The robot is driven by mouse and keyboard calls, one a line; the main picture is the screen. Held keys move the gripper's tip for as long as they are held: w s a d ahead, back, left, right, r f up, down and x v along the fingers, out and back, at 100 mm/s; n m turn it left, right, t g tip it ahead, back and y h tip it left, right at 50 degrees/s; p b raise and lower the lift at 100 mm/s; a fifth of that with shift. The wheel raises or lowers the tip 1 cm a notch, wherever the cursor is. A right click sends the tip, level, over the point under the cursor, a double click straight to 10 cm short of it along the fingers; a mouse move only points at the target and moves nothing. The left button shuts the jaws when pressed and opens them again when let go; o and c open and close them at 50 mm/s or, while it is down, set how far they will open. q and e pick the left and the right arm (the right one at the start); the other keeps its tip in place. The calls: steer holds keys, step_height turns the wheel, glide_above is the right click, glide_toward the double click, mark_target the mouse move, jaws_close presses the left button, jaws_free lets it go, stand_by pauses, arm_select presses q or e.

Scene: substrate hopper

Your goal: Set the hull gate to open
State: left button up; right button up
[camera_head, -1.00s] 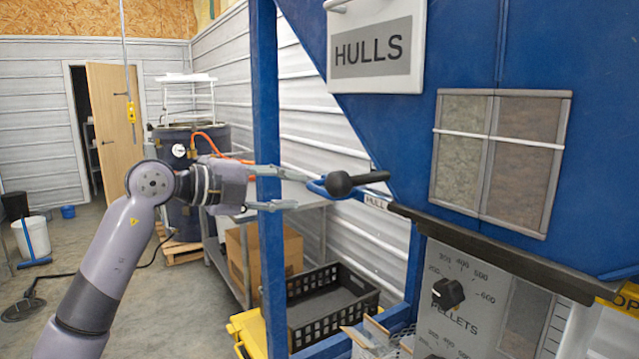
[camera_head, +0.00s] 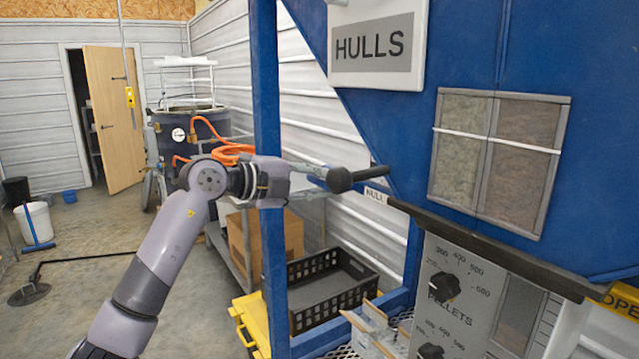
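A white sign (camera_head: 374,45) reading HULLS hangs above on the hopper (camera_head: 480,60). My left gripper (camera_head: 322,183) comes in from the left, past the blue post, with its fingers apart and pointing at the knob. The fingertips are at the knob's left side; whether they touch it is unclear. My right gripper is out of view.
A blue upright post (camera_head: 267,90) stands close by my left gripper. A grey panel with a PELLETS dial (camera_head: 445,287) is below the hopper's dark ledge (camera_head: 490,245). A black crate (camera_head: 330,300) and a cardboard box (camera_head: 240,240) sit lower down.

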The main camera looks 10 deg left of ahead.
arm_select(q)
jaws_close()
stand_by(0.4)
steer(key=shift+w+a, duration=0.15)
steer(key=shift+a, duration=0.05)
steer(key=w+a+p, duration=0.3)
steer(key=w+a, duration=0.1)
steer(key=a, duration=0.1)
steer(key=shift+w, duration=0.35)
steer(key=shift+r, duration=0.1)
steer(key=shift+o, duration=1.7)
jaws_free()
steer(key=shift+w+a, duration=0.1)
steer(key=shift+w, duration=0.05)
